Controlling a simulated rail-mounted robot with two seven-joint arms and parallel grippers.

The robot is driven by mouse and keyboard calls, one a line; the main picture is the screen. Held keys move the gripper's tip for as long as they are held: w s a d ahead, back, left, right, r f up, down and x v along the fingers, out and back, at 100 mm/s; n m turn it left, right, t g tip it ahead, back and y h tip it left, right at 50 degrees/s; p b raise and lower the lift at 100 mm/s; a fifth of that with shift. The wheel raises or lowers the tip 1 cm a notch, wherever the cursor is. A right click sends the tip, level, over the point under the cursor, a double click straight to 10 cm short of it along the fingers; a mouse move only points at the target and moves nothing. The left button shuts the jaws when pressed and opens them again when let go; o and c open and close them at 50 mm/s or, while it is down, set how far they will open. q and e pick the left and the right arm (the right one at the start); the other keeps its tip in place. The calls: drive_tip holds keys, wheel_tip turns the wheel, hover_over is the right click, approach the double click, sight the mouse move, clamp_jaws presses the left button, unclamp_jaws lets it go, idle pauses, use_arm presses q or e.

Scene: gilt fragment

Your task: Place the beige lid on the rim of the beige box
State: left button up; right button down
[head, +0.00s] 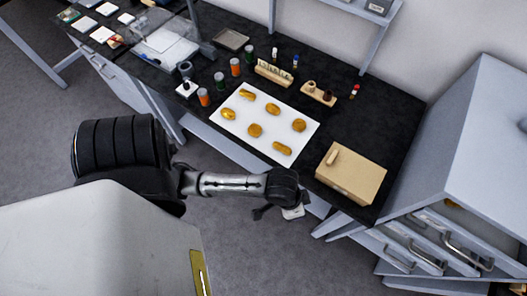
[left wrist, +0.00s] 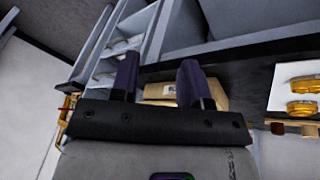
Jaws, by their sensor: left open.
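The beige box (head: 343,190) stands at the near right end of the black table. A flat beige top, seemingly the beige lid (head: 360,170), covers it, with a short bar near its upper left corner. I cannot tell whether the lid sits squarely on the rim. My left gripper (head: 277,212) is open and empty, off the table's front edge, left of and apart from the box. In the left wrist view the box (left wrist: 214,90) shows beyond and partly behind the two dark fingers (left wrist: 158,82). My right gripper is not in view.
A white mat (head: 270,140) with several golden pieces lies left of the box. Orange jars (head: 235,67), a beige rack (head: 273,72) and a small holder (head: 318,94) stand behind it. A grey drawer cabinet (head: 470,150) stands close on the right. The table behind the box is clear.

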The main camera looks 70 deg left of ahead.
use_arm(q)
drive_tip(key=s+a+y, duration=0.2)
drive_tip(key=s+a, duration=0.2)
drive_tip(key=s, duration=0.4)
drive_tip(key=shift+s+a+f+m, duration=0.15)
drive_tip(key=shift+s+a+m, duration=0.05)
drive_tip(key=shift+s+m, duration=0.2)
wheel_tip(320, 180, up, 24)
drive_tip(key=p, duration=2.3)
drive_tip(key=shift+p, duration=0.4)
